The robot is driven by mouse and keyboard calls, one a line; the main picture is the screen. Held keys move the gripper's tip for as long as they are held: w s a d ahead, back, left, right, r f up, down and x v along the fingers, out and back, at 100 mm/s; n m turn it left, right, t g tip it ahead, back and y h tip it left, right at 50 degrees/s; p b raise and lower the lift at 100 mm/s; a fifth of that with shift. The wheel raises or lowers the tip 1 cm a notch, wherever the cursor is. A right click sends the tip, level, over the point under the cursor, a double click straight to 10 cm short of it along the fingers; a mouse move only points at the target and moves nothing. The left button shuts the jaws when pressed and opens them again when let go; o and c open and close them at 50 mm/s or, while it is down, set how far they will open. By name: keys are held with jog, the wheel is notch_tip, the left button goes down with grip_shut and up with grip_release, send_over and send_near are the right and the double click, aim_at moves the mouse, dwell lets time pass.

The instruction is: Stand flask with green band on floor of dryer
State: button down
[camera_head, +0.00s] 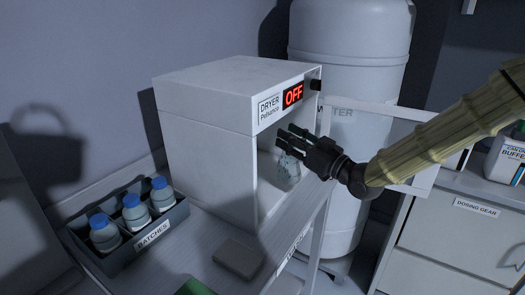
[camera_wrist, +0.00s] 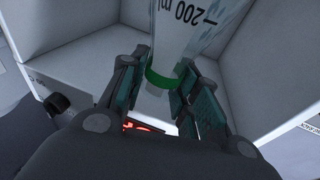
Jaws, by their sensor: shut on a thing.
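The clear flask (camera_head: 289,170) hangs below my gripper (camera_head: 286,143), just inside the mouth of the white dryer (camera_head: 205,130). In the wrist view the flask (camera_wrist: 188,28) shows a "200 ml" mark and a green band (camera_wrist: 164,78) at its neck. My gripper (camera_wrist: 165,92) is shut on the neck, one finger on each side. The flask looks about upright in the head view. Its base is close to the dryer floor (camera_head: 268,198), but I cannot tell if it touches. The dryer's display reads OFF in red.
The dryer's door (camera_head: 375,112) stands open at the right, behind my arm. A "BATCHES" crate (camera_head: 152,236) with blue-capped bottles stands left of the dryer. A grey block (camera_head: 238,257) lies on the bench in front. A large white tank (camera_head: 350,60) stands behind.

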jog(key=w+a+p, duration=0.2)
jog(key=w+a, duration=0.3)
jog(key=a, duration=0.2)
notch_tip(320, 180, down, 7)
jog(key=p, duration=0.1)
jog(key=shift+a, duration=0.3)
jog(key=shift+f, duration=0.15)
jog(key=c, duration=1.1)
grip_release()
jog(key=shift+o, duration=0.2)
